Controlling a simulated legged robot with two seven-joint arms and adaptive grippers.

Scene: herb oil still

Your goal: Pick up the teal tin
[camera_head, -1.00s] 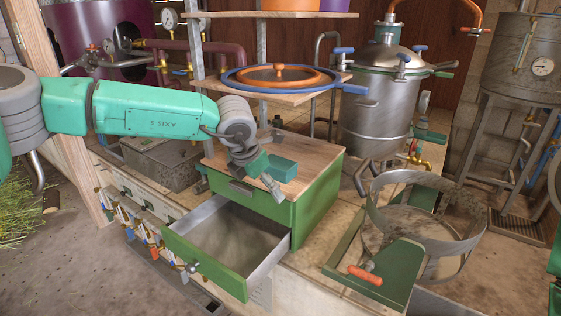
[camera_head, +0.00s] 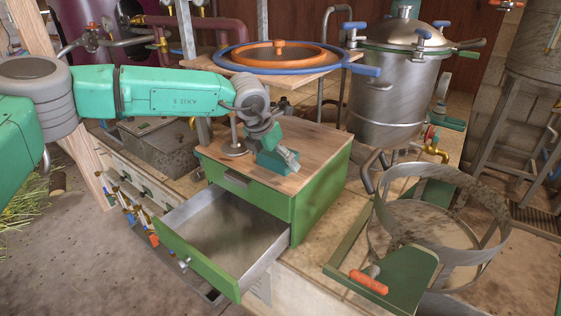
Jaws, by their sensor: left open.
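The teal tin (camera_head: 275,171) is a small box standing on the wooden top of the green drawer cabinet (camera_head: 318,200), near its front edge. My left gripper (camera_head: 286,158) reaches down from the left and hangs at the tin, in front of its upper part. It is open, with a grey finger in front of the tin. The gripper hides part of the tin, and I cannot tell whether the fingers touch it.
The cabinet's drawer (camera_head: 215,235) is pulled open and looks empty. A shelf with an orange-and-blue lid (camera_head: 278,52) overhangs the cabinet's back. A steel pot (camera_head: 395,95) stands behind right. A metal hoop (camera_head: 490,225) and green bracket (camera_head: 400,280) lie at right.

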